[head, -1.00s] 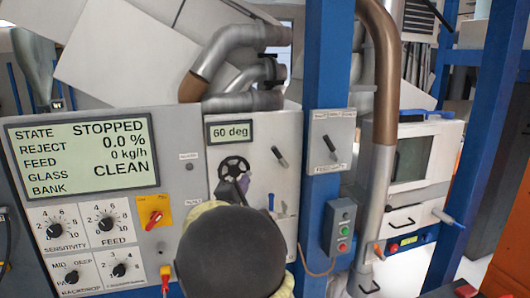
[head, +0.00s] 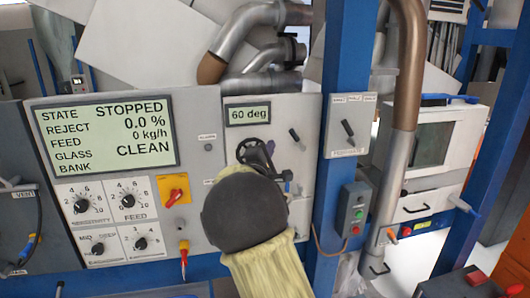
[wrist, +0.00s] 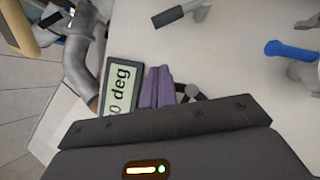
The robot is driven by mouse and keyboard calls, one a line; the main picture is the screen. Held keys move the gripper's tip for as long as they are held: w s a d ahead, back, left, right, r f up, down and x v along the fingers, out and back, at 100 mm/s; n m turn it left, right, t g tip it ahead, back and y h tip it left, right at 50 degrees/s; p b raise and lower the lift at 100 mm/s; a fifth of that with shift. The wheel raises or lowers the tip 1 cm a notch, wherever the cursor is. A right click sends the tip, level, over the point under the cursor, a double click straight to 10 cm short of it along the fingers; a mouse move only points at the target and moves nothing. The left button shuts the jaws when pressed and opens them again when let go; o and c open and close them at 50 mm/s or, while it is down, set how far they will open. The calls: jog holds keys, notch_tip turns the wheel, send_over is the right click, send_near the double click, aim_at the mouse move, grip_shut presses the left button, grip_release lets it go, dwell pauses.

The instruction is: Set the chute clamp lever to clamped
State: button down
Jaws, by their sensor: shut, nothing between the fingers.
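The panel with the "60 deg" readout (head: 248,114) carries a black handwheel (head: 255,152), a dark-tipped lever (head: 297,138) at upper right and a small blue-handled lever (head: 288,182) lower down. Their labels are too small to read, so I cannot tell which is the chute clamp lever. In the wrist view, turned sideways, the blue handle (wrist: 292,48) is at right and the grey lever (wrist: 182,13) is at top. My gripper's purple fingers (wrist: 157,88) are shut and empty, in front of the panel by the handwheel (wrist: 190,93). My arm hides part of the panel in the head view.
A blue post (head: 345,130) stands right of the panel, bearing a switch plate (head: 350,122) and a button box (head: 351,212). Left is the control panel with its "STOPPED" screen (head: 105,137) and a red switch (head: 175,193). Pipes (head: 250,50) run above the panel.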

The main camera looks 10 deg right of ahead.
aim_at(295, 137)
jog(key=d, duration=0.1)
jog(key=w+d+r+p, duration=0.1)
jog(key=d, duration=0.1)
jog(key=w+d+r+p, duration=0.1)
jog(key=shift+w+d, duration=0.2)
jog(key=shift+d, duration=0.15)
jog(key=shift+d, duration=0.1)
